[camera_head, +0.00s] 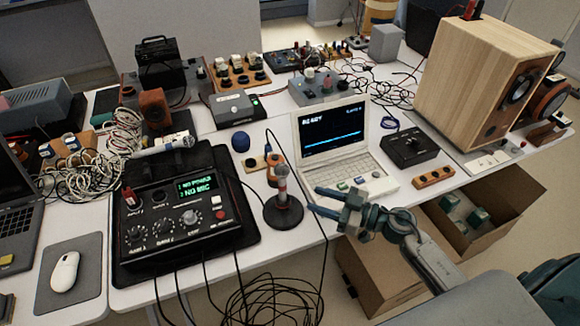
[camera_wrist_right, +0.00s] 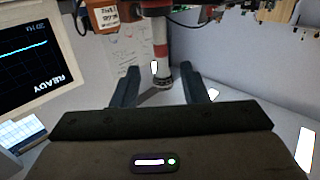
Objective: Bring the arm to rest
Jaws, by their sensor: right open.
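My right gripper (camera_head: 314,199) is open and empty in the head view, at the table's front edge in front of the white laptop. In the right wrist view the open fingers (camera_wrist_right: 160,90) show with nothing gripped. The post (camera_wrist_right: 159,50) appears upside down beyond them. My left gripper is in neither view.
The white laptop (camera_head: 352,177) reads READY. A black device (camera_head: 180,213) showing NO MIC is left of the post. A large wooden speaker (camera_head: 470,75) stands at right. Cardboard boxes (camera_head: 480,213) are below the table. Cables hang over the front edge.

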